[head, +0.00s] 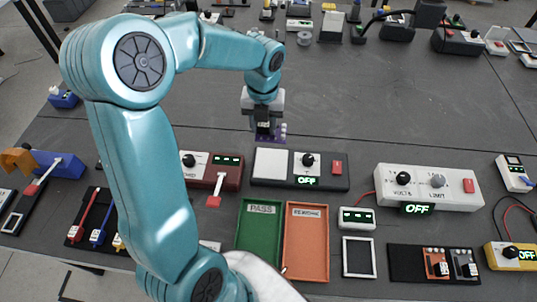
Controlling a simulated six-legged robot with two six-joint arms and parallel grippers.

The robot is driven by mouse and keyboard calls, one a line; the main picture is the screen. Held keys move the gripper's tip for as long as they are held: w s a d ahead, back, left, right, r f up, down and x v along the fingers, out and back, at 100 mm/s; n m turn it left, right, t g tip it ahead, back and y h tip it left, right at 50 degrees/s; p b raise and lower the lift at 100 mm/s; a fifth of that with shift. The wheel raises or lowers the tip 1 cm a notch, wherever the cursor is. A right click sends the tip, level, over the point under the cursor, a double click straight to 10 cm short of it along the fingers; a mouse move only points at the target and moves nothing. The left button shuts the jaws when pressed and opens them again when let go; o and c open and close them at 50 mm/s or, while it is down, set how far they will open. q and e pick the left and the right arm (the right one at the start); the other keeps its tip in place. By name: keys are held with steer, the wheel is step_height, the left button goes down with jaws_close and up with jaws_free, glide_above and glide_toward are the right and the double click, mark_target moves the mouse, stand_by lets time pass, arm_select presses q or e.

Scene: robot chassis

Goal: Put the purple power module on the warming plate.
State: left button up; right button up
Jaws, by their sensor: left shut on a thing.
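My left gripper (265,127) points down at the middle of the table, behind the warming plate. It is shut on the purple power module (283,136), which is mostly hidden by the fingers; only purple edges and small light details show. The warming plate (270,163) is a dark unit with a pale square plate on its left, a knob, a red switch and a green display reading OFF. The held module is just beyond the pale plate in the picture; I cannot tell its height. My right gripper is not in view.
A dark red unit (226,172) with a lever stands left of the warming plate. A white supply (430,188) stands to the right. Green (243,250) and orange (307,270) trays lie in front. The table behind is largely clear, with several devices along the far edge.

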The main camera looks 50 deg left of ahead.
mark_target(265, 163)
arm_select(q)
step_height(265, 163, down, 14)
steer(key=shift+f, duration=0.1)
steer(key=shift+w, duration=0.1)
steer(key=shift+f, duration=0.1)
steer(key=shift+f+b, duration=0.1)
steer(key=shift+b, duration=0.2)
steer(key=o, duration=1)
steer(key=shift+o, duration=0.2)
step_height(265, 163, up, 12)
steer(key=shift+r+p, duration=0.25)
steer(key=shift+p, duration=0.1)
